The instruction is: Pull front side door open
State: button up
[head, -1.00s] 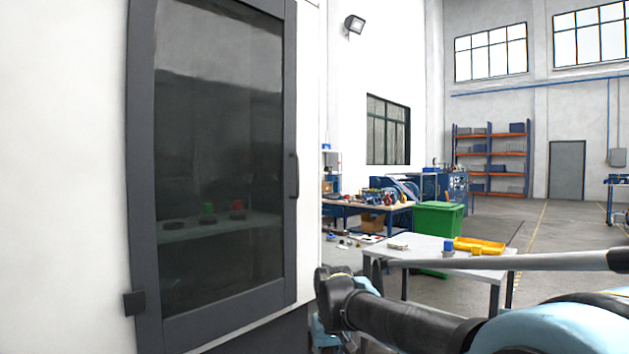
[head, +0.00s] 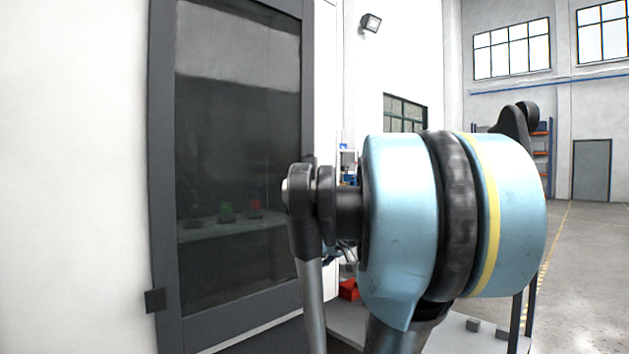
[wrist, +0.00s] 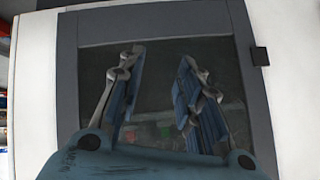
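The front side door (head: 240,120) is a dark-framed glass panel in a white machine, and it looks closed. In the wrist view the door (wrist: 150,25) fills most of the picture. My gripper (wrist: 161,58) is open and empty, its two blue fingers apart in front of the dark glass. I cannot tell how far the fingertips are from the glass. The door handle on the right edge is mostly or wholly hidden behind my arm in the head view and does not show in the wrist view. In the head view my gripper is hidden.
A dark block (head: 155,300) sits at the door's lower left edge; it also shows in the wrist view (wrist: 260,56). A low table (head: 455,335) with small grey blocks stands right of the machine, partly behind my arm. Open floor (head: 590,260) lies at the far right.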

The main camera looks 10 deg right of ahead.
jog(key=w+d+r+t+y, duration=0.1)
jog(key=w+d+r+t, duration=0.5)
jog(key=w+r, duration=0.55)
jog(key=w+d+r+t, duration=0.3)
jog(key=w+d+r, duration=0.6)
jog(key=r, duration=0.4)
jog(key=shift+n, duration=0.3)
jog(key=x, duration=1.7)
jog(key=shift+w+a+r, duration=0.15)
jog(key=shift+w+a, duration=0.15)
